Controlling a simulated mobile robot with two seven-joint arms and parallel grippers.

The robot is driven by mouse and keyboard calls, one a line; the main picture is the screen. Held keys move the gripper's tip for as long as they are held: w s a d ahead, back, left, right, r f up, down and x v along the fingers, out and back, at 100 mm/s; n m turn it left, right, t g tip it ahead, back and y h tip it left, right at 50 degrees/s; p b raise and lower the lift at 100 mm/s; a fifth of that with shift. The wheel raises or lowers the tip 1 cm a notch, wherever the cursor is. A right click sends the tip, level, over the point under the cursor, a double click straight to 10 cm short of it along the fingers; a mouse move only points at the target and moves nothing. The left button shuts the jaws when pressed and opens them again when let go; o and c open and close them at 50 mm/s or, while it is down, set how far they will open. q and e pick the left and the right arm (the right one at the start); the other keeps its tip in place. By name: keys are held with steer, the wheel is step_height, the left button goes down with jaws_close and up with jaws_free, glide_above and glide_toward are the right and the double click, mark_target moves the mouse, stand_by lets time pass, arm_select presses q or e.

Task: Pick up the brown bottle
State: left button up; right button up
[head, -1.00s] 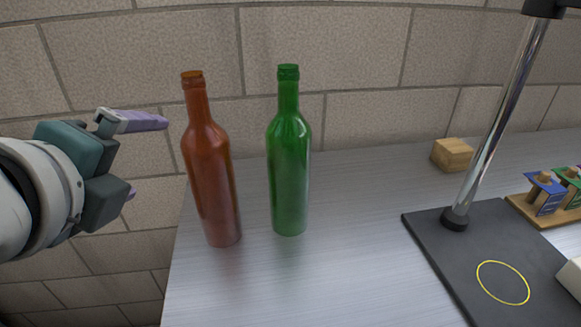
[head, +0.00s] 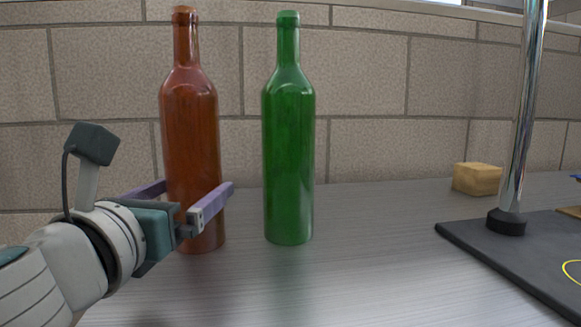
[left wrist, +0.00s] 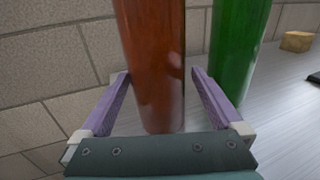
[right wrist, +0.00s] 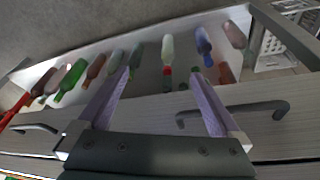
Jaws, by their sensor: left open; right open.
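The brown bottle (head: 191,125) stands upright on the grey worktop, left of the green bottle (head: 288,150). My left gripper (head: 198,186) is open at the brown bottle's lower body. One finger passes behind the bottle and the other crosses in front of it. In the left wrist view the brown bottle (left wrist: 155,60) stands between the open fingers (left wrist: 160,73), with a gap on each side. The green bottle (left wrist: 238,40) is just beyond the right-hand finger there. My right gripper (right wrist: 159,72) is open and empty in the right wrist view, away from these bottles.
A wooden block (head: 478,179) and a chrome post (head: 524,110) on a dark base (head: 500,262) stand to the right. A brick wall (head: 370,75) is behind. The right wrist view shows several other bottles, drawer handles (right wrist: 235,115) and a white crate (right wrist: 278,42).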

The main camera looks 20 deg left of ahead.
arm_select(q)
steer(key=b+x, duration=0.1)
steer(key=x, duration=0.5)
steer(key=shift+a+r, duration=0.1)
steer(key=shift+r, duration=0.05)
jaws_close()
stand_by(0.7)
